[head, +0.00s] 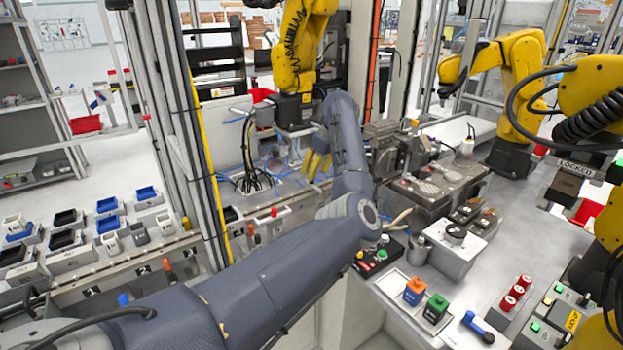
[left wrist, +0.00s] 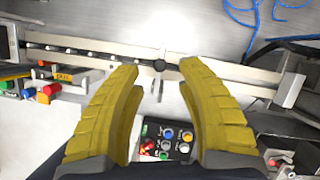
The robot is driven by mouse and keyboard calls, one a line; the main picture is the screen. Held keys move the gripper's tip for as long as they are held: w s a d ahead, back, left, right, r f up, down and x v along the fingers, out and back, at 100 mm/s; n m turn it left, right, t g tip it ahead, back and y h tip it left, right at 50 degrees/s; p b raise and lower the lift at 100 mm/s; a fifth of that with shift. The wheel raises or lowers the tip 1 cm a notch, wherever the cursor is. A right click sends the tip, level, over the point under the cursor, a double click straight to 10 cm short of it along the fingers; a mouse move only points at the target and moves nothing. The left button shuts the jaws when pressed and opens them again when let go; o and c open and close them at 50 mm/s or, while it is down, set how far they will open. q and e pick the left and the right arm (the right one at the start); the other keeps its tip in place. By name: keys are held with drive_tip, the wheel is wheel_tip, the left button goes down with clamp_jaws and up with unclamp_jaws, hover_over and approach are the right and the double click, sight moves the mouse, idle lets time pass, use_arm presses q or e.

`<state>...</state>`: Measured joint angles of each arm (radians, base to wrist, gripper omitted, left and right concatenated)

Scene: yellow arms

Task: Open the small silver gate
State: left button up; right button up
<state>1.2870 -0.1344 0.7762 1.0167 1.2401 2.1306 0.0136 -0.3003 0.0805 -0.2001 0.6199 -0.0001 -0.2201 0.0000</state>
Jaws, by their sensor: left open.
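My left gripper (head: 317,163) is at the far middle in the head view, mostly behind my dark blue-grey forearm. In the left wrist view its two yellow fingers (left wrist: 160,72) are spread with nothing between them. A long pale rail (left wrist: 235,83) runs across beyond the fingertips. In the head view my arm hides this spot. My right gripper is not in view.
A black button box (left wrist: 168,140) lies below the rail, between the fingers. Blue cables (left wrist: 252,20) lie beyond it. In the head view, yellow robot arms (head: 520,75) stand at the back and right. A metal fixture (head: 430,185) stands right of my forearm.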

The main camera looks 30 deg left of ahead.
use_arm(q)
drive_tip(key=shift+x, duration=2.05)
clamp_jaws()
